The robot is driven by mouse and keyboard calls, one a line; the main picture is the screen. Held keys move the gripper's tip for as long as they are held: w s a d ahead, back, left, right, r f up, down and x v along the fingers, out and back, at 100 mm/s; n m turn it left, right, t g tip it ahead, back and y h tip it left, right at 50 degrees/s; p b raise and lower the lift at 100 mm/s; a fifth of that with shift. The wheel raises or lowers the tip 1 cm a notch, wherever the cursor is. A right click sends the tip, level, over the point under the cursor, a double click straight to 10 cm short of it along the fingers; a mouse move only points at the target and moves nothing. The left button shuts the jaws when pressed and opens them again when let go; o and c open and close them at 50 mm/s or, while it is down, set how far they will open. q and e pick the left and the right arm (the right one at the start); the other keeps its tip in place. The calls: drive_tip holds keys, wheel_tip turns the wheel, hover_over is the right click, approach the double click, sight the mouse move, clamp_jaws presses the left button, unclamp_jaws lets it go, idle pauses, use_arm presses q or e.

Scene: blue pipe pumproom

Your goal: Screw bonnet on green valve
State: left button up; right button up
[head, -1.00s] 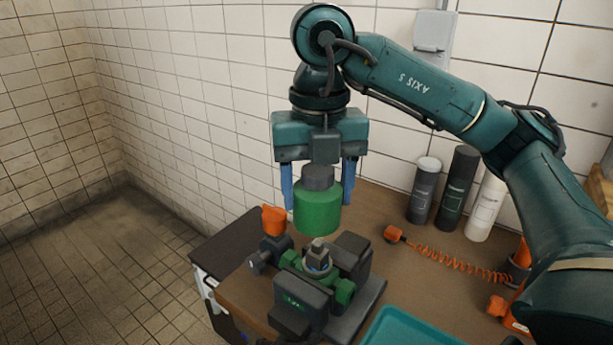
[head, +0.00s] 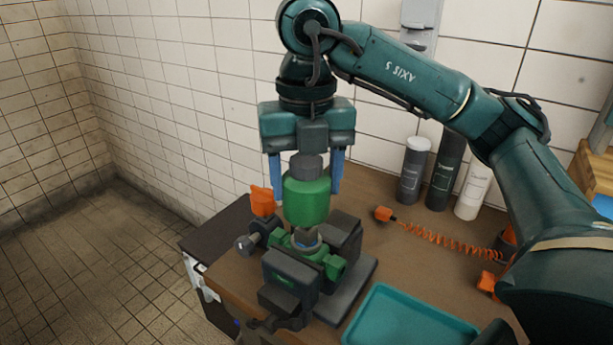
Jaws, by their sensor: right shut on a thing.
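The bonnet is a green cylinder (head: 307,203) with a grey top, upright in the head view. My right gripper (head: 306,178) points down and is shut on the bonnet, with a blue finger on each side. The green valve body (head: 333,268) sits clamped in a dark vise (head: 291,282) directly below. The bonnet's lower rim is just above the valve's central opening, around the top of the grey stem (head: 306,231). I cannot tell whether the bonnet touches the valve. My left gripper is not in view.
A teal tray (head: 410,320) lies right of the vise. An orange coiled hose (head: 440,238) crosses the bench (head: 375,240). Several bottles, including a white one (head: 473,190), stand along the tiled wall. An orange part (head: 262,201) is left of the bonnet.

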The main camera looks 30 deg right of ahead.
sight(306, 213)
drive_tip(key=shift+f, duration=0.1)
drive_tip(key=shift+f+b, duration=1.4)
drive_tip(key=shift+f, duration=0.15)
drive_tip(key=shift+f, duration=0.1)
drive_tip(key=shift+f+b, duration=0.9)
drive_tip(key=shift+f, duration=0.05)
drive_tip(key=shift+f, duration=0.3)
drive_tip(key=shift+f, duration=0.1)
idle(0.7)
